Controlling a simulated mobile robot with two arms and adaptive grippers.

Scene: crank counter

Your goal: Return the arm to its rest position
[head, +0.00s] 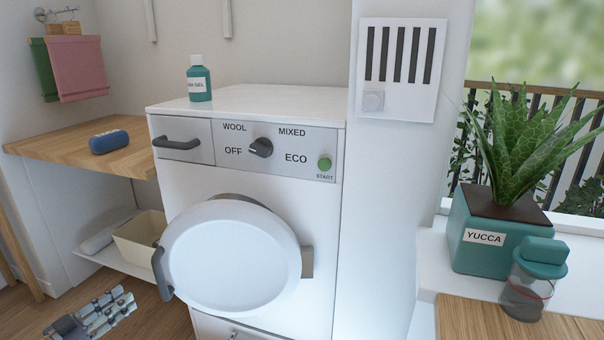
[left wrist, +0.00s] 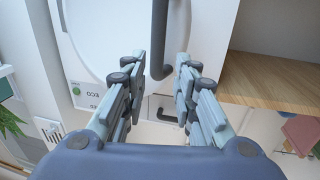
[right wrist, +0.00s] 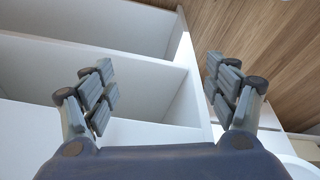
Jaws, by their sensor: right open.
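My left gripper (head: 92,316) shows at the lower left of the head view, in front of and left of the washing machine (head: 325,215). In the left wrist view its fingers (left wrist: 159,68) are apart with nothing gripped. The dark handle (left wrist: 160,40) of the round door lies beyond them. In the head view the white door (head: 232,257) stands slightly out from the machine, with its handle (head: 160,272) on the left. My right gripper (right wrist: 159,68) is open and empty in its wrist view, and is out of the head view.
White shelves (right wrist: 120,80) and wooden floor (right wrist: 270,50) lie beyond my right gripper. A wooden counter (head: 60,148) with a blue case (head: 109,142) is at left, a cream bin (head: 140,238) below. A potted yucca (head: 495,235) and jar (head: 530,285) stand at right.

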